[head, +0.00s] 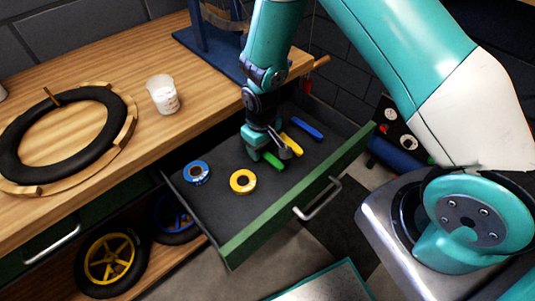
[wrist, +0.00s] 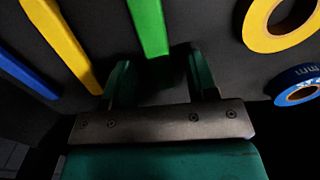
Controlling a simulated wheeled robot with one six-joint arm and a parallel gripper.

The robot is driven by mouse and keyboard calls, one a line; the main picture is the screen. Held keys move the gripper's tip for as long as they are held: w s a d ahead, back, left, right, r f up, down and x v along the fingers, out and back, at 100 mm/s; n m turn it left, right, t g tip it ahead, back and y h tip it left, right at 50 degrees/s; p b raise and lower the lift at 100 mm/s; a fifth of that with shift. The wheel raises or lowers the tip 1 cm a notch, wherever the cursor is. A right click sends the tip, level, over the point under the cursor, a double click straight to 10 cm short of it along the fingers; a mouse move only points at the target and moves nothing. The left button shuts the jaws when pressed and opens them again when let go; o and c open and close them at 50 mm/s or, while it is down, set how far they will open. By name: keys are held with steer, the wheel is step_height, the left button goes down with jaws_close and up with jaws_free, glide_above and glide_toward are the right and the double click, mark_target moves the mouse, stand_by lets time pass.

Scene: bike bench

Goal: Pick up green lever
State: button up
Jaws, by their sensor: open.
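The green lever (head: 272,160) lies flat on the dark floor of the open drawer (head: 213,213). My gripper (head: 270,151) is low in the drawer at the lever, and partly covers it in the head view. In the wrist view, the green lever (wrist: 148,25) runs from the top edge down towards the gap between the open fingers of my gripper (wrist: 160,75). Its near end lies in shadow between or just beyond the fingertips. I cannot tell whether the fingers touch it.
A yellow lever (head: 291,144) and a blue lever (head: 307,129) lie beside it. A blue tape roll (head: 197,173) and a yellow tape roll (head: 243,181) are also in the drawer. The workbench (head: 130,60) holds a tire (head: 60,135) and a white cup (head: 162,94).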

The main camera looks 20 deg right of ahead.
steer(key=shift+f, duration=0.3)
jaws_close()
steer(key=shift+r, duration=0.1)
